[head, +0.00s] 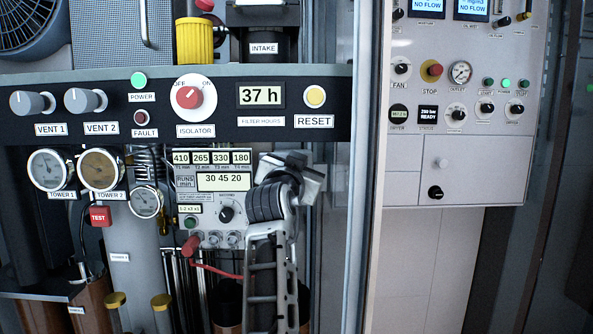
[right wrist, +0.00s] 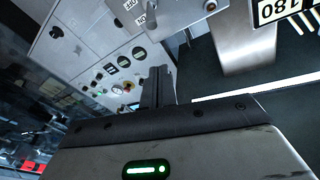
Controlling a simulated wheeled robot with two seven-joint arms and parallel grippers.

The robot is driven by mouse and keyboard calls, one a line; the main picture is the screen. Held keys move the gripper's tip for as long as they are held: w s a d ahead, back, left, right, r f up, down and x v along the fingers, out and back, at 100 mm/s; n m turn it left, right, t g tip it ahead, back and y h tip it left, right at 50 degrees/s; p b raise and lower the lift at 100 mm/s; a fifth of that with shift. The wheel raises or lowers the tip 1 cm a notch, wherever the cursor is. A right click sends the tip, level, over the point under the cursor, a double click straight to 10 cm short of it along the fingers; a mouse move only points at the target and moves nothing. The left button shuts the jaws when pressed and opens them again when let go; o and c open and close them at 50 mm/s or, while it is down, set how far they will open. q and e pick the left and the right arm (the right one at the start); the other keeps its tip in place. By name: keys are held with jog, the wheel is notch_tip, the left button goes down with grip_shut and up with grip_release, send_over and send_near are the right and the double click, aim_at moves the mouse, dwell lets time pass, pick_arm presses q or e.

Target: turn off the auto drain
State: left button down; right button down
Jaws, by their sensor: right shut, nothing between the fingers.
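No label reading auto drain is legible in either view, so I cannot tell which control it is. My right gripper shows in the right wrist view (right wrist: 158,75) with its fingers together and nothing between them. In the head view its arm rises from the bottom centre, and the gripper body (head: 303,182) is in front of the right edge of the timer panel (head: 213,210). The arm hides part of that panel. The fingers are hard to make out in the head view. My left gripper is in neither view.
A dark strip (head: 170,131) carries the red isolator knob (head: 188,97), vent knobs and reset button (head: 316,96). A pale post (head: 368,160) separates it from the white cabinet (head: 410,150) with a fan knob (head: 401,68), red stop button (head: 434,70) and low black knob (head: 436,192).

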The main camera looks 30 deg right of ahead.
jog(key=p+x, duration=0.1)
jog(key=x, duration=0.6)
jog(key=shift+w+d+r+p, duration=0.2)
jog(key=shift+d+p, duration=0.05)
jog(key=shift+p, duration=0.05)
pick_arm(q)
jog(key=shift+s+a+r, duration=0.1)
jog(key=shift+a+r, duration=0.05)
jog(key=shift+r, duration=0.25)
pick_arm(e)
jog(key=shift+s+a+f, duration=0.2)
jog(key=shift+a+f, duration=0.45)
jog(key=shift+f, duration=0.25)
jog(key=shift+s+a+f, duration=0.2)
jog(key=shift+a+f, duration=0.45)
jog(key=shift+f, duration=0.25)
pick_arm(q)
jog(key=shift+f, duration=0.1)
